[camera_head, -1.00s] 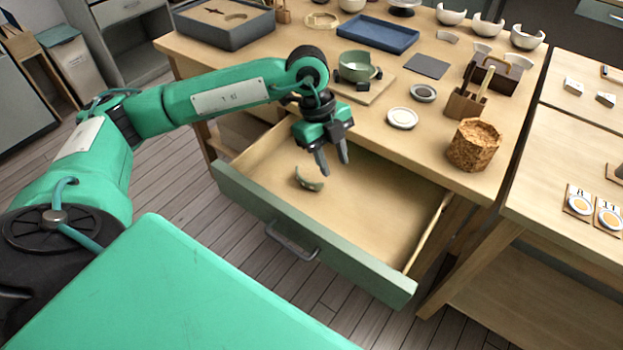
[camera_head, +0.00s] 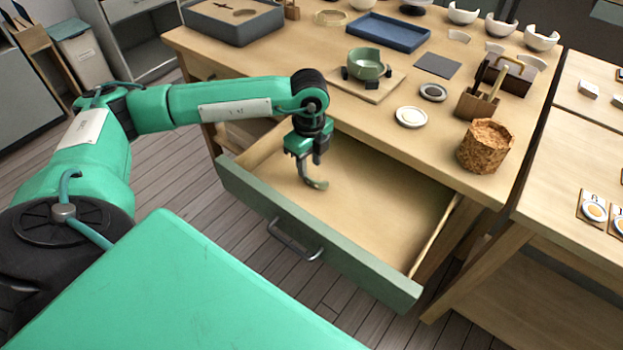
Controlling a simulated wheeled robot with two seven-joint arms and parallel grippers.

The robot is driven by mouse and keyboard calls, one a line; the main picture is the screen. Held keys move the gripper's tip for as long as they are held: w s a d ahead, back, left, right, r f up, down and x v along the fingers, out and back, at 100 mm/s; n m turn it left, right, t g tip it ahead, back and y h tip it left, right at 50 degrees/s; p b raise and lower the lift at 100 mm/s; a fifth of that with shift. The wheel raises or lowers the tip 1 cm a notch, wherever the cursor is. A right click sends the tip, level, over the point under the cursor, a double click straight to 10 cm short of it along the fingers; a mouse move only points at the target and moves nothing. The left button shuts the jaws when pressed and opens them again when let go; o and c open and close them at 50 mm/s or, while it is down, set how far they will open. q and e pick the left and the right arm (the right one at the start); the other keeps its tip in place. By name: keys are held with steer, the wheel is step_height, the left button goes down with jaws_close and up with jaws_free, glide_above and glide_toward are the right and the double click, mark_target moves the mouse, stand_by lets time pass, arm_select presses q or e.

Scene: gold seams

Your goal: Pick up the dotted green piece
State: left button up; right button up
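A small curved green piece (camera_head: 320,185) is at the left part of the open drawer (camera_head: 375,205); dots cannot be made out at this size. My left gripper (camera_head: 310,172) points down into the drawer, with its fingers right at the piece. The fingers overlap each other and partly hide the piece, so I cannot tell whether they are closed on it. My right gripper is not in view.
The drawer's green front (camera_head: 320,235) and side walls stand around the gripper; its right part is empty. On the table above are a green broken bowl (camera_head: 368,64) on a board, a white dish (camera_head: 411,117) and a cork container (camera_head: 485,146).

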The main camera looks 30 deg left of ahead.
mark_target(310, 177)
arm_select(q)
steer(key=f, duration=0.4)
steer(key=shift+s+d+f, duration=0.15)
steer(key=shift+s+f, duration=0.05)
steer(key=shift+c, duration=0.4)
jaws_close()
